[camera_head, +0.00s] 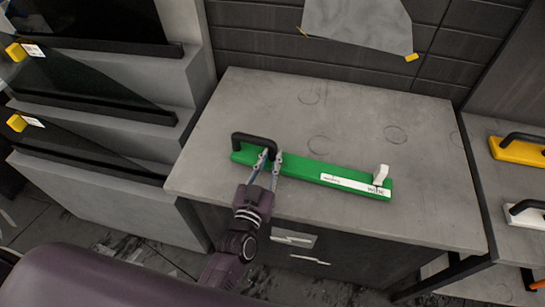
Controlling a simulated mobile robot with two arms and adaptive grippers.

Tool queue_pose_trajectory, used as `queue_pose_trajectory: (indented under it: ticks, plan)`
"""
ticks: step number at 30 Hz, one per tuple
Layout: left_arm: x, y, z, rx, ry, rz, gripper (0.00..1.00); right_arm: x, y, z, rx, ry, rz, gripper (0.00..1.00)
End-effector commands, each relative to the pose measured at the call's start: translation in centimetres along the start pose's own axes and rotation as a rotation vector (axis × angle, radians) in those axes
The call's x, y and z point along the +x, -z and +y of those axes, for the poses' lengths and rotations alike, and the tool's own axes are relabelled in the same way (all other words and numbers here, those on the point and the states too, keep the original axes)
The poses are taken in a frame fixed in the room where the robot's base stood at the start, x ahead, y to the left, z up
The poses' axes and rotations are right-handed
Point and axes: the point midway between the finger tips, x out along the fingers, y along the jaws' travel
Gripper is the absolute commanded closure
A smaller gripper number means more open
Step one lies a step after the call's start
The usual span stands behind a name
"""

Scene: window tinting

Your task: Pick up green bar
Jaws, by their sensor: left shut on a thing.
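The green bar (304,168) lies on the grey tabletop (350,110), slanting down from left to right. It has a black handle at its left end and a white knob and white label at its right end. My left gripper (266,160) reaches over the table's front edge and is shut on the bar near the black handle. The fingers hide a small part of the bar. I cannot tell whether it grips the handle or the body. The bar appears to rest on the table. My right gripper is not in view.
Grey stepped shelves (150,77) with dark tinted glass panels (70,85) stand at the left. A shelf at the right holds a yellow tool (518,152) and a white tool (525,217). A grey sheet (358,22) hangs on the wall. The table's back is clear.

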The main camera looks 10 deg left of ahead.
Motion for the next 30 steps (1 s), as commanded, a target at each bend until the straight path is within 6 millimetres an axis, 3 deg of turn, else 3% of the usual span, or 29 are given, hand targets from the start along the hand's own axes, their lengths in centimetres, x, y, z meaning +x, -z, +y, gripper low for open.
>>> queue_pose_trajectory:
  ticks: [1, 14, 30]
  plan:
    - [0.1, 1.5, 0.0, -0.005, 0.003, 0.01, 1.0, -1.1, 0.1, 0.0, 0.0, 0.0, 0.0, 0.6]
    - [0.1, 6.8, 0.0, -0.006, 0.003, 0.01, 1.0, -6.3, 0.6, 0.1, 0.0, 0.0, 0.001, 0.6]
    - [0.1, 15.2, -0.1, -0.007, 0.003, 0.012, 1.0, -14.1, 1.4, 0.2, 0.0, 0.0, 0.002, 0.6]
